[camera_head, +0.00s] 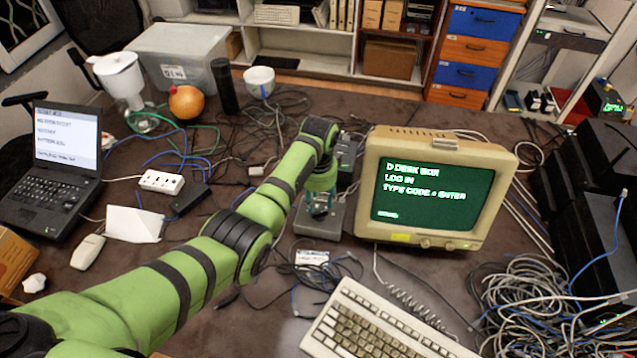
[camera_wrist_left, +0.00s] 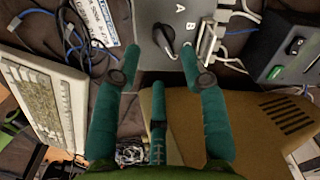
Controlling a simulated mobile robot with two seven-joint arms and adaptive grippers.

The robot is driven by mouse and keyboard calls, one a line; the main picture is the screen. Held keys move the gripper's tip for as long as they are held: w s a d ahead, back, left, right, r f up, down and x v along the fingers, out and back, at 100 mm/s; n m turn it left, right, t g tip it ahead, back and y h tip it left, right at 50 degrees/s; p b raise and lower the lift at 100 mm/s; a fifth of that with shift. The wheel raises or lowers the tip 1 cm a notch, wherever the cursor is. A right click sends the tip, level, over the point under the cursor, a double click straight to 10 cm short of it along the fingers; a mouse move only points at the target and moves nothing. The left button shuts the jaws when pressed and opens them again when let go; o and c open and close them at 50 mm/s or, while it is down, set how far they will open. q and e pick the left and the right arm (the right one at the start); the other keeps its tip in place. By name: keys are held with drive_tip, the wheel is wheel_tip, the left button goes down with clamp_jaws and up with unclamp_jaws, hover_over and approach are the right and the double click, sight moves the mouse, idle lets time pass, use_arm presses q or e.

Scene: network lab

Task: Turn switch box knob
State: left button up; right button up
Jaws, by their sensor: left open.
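The grey switch box (camera_head: 305,222) stands on the table just left of the old monitor, partly hidden by my left arm. In the left wrist view its grey top (camera_wrist_left: 150,62) carries the letters A and B and a black pointer knob (camera_wrist_left: 164,39). My left gripper (camera_head: 320,203) is over the box, its teal fingers pointing down at it. In the left wrist view the open gripper (camera_wrist_left: 161,56) has a fingertip on each side of the knob, with gaps visible; a third finger lies below. Contact with the knob cannot be told. My right gripper is not in view.
The beige monitor (camera_head: 437,190) stands close right of the box. A keyboard (camera_head: 385,325) lies in front. Loose cables (camera_head: 530,300) pile at the right front. A second dark box (camera_head: 347,158) with a green label sits behind. A laptop (camera_head: 55,160) is far left.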

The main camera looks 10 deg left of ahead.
sight(319, 214)
use_arm(q)
wheel_tip(319, 214, up, 6)
idle(0.7)
